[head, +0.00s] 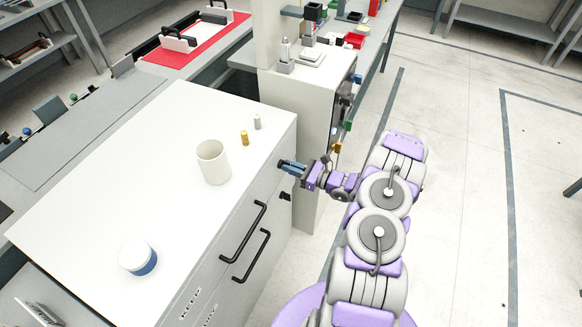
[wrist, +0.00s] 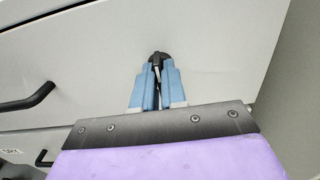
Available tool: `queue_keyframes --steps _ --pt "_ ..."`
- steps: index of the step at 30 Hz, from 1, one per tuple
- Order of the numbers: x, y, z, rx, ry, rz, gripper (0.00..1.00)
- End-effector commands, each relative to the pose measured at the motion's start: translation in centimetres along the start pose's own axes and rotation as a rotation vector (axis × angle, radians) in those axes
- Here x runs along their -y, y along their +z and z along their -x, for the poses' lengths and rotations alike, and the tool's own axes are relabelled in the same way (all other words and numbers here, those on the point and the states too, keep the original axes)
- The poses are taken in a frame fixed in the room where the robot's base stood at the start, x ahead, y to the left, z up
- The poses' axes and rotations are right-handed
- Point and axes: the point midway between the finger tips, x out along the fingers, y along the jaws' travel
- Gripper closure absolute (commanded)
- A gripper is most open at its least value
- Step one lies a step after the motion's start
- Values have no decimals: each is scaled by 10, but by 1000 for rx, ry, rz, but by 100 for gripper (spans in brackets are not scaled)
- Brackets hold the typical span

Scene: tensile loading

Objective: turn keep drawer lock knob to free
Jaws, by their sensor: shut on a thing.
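My gripper (head: 290,167) reaches the front of the white cabinet (head: 262,180) near its right end, level with the upper drawer. In the wrist view its blue fingers (wrist: 158,82) are shut on a small black lock knob (wrist: 158,57), whose tip shows just beyond them. The fingers hide most of this knob, and its turn angle cannot be told. A second black knob (head: 285,197) shows lower on the cabinet front, below my gripper. The upper drawer handle (head: 243,232) is a black bar to the left, with the lower drawer handle (head: 251,256) beneath it. Both drawers look closed.
On the cabinet top stand a white cup (head: 213,162), a yellow cylinder (head: 245,138), a grey cylinder (head: 257,122) and a white-lidded blue jar (head: 138,257). A tall testing machine (head: 320,110) stands just behind my gripper. Floor to the right is open.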

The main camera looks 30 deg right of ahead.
Motion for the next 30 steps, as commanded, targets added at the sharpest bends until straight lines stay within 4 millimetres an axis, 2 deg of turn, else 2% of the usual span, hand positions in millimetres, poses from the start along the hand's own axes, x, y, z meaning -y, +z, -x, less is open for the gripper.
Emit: queue_keyframes --steps 11,30 --pt "2 0 1 0 -6 -130 100" --pt "6 -2 0 1 -5 -712 100"
